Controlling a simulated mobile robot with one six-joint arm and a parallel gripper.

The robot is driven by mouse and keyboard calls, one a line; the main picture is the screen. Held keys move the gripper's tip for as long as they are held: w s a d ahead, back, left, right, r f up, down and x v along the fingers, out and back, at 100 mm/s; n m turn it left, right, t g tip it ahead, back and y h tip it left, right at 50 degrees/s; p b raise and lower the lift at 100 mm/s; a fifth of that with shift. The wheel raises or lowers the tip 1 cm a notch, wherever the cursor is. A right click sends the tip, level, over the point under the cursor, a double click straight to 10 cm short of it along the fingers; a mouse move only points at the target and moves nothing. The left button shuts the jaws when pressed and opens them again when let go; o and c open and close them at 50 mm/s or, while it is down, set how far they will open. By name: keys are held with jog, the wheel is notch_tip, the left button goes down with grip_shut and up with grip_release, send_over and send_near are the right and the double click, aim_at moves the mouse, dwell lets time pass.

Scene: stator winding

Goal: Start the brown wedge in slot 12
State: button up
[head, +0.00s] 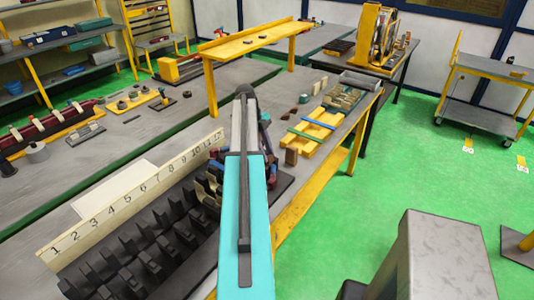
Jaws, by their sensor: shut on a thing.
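The stator (128,262) is a dark block with rows of teeth at the lower left. A cream strip (125,197) numbered from 1 stands along its back edge; the high numbers run up to my teal arm. My arm crosses the far end of the stator and covers the area around slot 12. Only an edge of my gripper (270,173) shows, just right of the arm link; it is shut, but its fingertips and what they hold are hidden. I cannot make out the brown wedge or slot 12.
A yellow rack (318,131) with a blue and a green strip lies beyond the arm, beside a brown block (291,157). A yellow raised shelf (255,38) spans the bench.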

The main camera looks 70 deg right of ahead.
jog(key=shift+w, duration=0.15)
jog(key=o, duration=1.1)
jog(key=shift+o, duration=0.2)
jog(key=shift+r, duration=0.1)
jog(key=p+v, duration=0.1)
jog(key=v, duration=1.2)
jog(key=shift+w+r, duration=0.15)
jog(key=shift+r, duration=0.1)
